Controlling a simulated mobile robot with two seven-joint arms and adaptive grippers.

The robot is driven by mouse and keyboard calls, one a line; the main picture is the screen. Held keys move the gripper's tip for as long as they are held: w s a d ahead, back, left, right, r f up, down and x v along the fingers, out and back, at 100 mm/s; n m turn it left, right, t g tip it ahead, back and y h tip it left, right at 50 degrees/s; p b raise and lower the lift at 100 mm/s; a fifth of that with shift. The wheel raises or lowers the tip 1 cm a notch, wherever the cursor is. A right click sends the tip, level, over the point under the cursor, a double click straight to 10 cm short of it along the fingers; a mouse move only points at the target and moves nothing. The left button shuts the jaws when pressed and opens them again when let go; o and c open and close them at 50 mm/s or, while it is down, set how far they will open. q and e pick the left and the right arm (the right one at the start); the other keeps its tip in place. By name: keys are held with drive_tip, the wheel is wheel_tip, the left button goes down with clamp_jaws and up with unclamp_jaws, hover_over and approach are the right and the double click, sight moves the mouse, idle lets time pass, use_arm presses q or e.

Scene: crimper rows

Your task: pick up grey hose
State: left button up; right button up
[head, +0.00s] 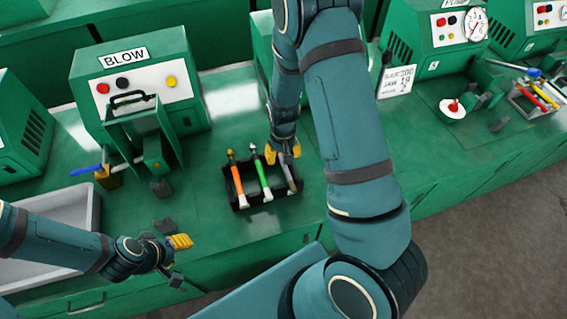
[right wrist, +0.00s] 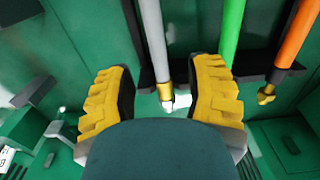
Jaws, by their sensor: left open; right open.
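The grey hose (head: 291,179) lies at the right side of a black rack (head: 256,206), beside a green hose (head: 261,175) and an orange hose (head: 237,183). My right gripper (head: 283,154) is open at the back end of the grey hose and partly covers it in the head view. In the right wrist view, the grey hose (right wrist: 154,40) with its brass fitting and pale tip reaches between the spread yellow fingers of that gripper (right wrist: 162,78). Contact cannot be told. My left gripper (head: 179,260) is open and empty near the bench's front edge.
A green BLOW machine (head: 138,80) stands behind and left of the rack. A blue-handled hose (head: 88,169) sits at its fixture. A grey sink (head: 60,213) is at left. At right are a white dish (head: 453,110) and another tool tray (head: 526,107).

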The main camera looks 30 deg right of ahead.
wheel_tip(320, 180, down, 4)
drive_tip(key=shift+s+r, duration=0.1)
drive_tip(key=shift+r, duration=0.05)
clamp_jaws()
